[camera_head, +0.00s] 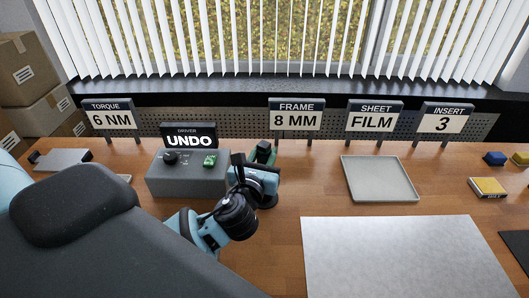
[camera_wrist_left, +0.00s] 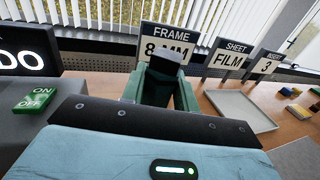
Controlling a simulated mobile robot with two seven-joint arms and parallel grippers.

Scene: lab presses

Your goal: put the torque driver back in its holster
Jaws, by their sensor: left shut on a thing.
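My left gripper (camera_head: 263,155) reaches past the right end of the grey driver box. It is shut on a dark thing, apparently the torque driver (camera_wrist_left: 165,62). In the left wrist view the dark top of this thing shows between two green uprights that look like the gripper's fingers (camera_wrist_left: 160,90). Its lower part is hidden, so I cannot tell whether it touches the table. I cannot make out the holster clearly in either view. My right gripper is not in view.
The driver box (camera_head: 187,183) has a black knob, a green switch (camera_head: 210,160) and an UNDO sign (camera_head: 188,137). An empty tray (camera_head: 381,196) and a pale mat (camera_head: 405,258) lie to the right. Signs stand along the back. The table between gripper and tray is clear.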

